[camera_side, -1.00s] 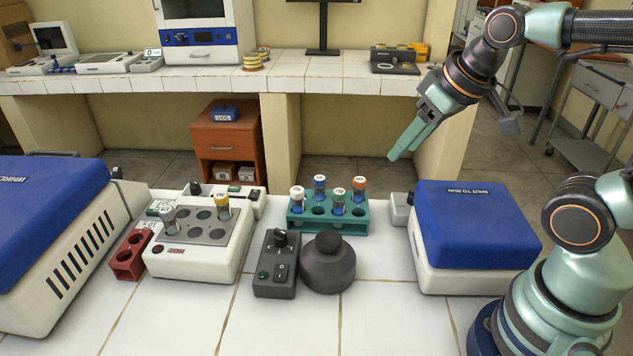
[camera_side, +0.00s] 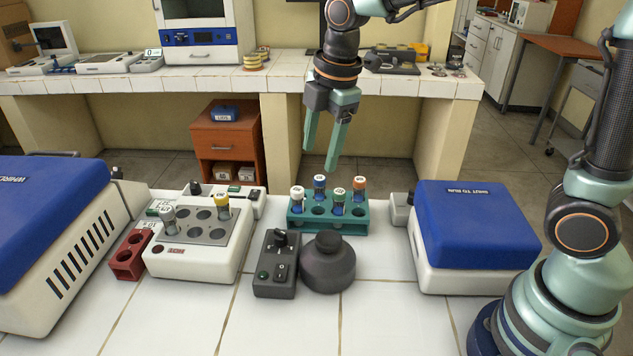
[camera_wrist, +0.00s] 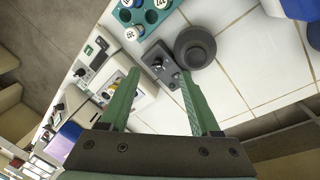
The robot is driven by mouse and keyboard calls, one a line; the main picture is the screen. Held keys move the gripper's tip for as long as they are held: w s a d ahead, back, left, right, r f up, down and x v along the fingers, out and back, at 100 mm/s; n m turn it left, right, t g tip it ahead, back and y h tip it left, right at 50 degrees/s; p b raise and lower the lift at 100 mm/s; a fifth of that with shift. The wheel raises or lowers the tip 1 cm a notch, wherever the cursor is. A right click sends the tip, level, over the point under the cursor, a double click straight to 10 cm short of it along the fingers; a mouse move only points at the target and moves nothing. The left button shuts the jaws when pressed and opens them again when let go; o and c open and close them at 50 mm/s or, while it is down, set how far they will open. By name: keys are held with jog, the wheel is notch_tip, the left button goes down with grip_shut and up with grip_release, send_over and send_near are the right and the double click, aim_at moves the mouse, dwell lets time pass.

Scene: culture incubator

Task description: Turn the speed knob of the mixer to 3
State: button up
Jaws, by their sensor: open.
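The mixer is a dark grey unit on the white tiled bench, with a round body (camera_side: 328,265) beside a control box (camera_side: 276,275). A black knob (camera_side: 280,239) sits at the far end of the box, with switches nearer the camera. Its pointer setting and scale are too small to read. My gripper (camera_side: 320,158) is open and empty, pointing down, well above and behind the mixer. In the wrist view the control box (camera_wrist: 158,60) and round body (camera_wrist: 195,46) show beyond the fingers, the box partly between the fingertips.
A teal rack (camera_side: 300,222) with several capped tubes stands just behind the mixer. A heating block (camera_side: 190,262) and red rack (camera_side: 128,262) are left, a blue-lidded machine (camera_side: 478,225) right. Bench in front is clear.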

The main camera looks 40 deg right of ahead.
aim_at(281, 231)
jog(key=w+a+f+n+g, duration=0.2)
jog(key=w+a+f+n, duration=0.2)
jog(key=a+f+n, duration=0.4)
jog(key=shift+n, duration=0.4)
jog(key=f, duration=0.3)
jog(key=d+f, duration=0.1)
jog(key=f, duration=0.6)
jog(key=shift+w+d+f, duration=0.2)
jog(key=shift+w+d, duration=0.05)
grip_shut()
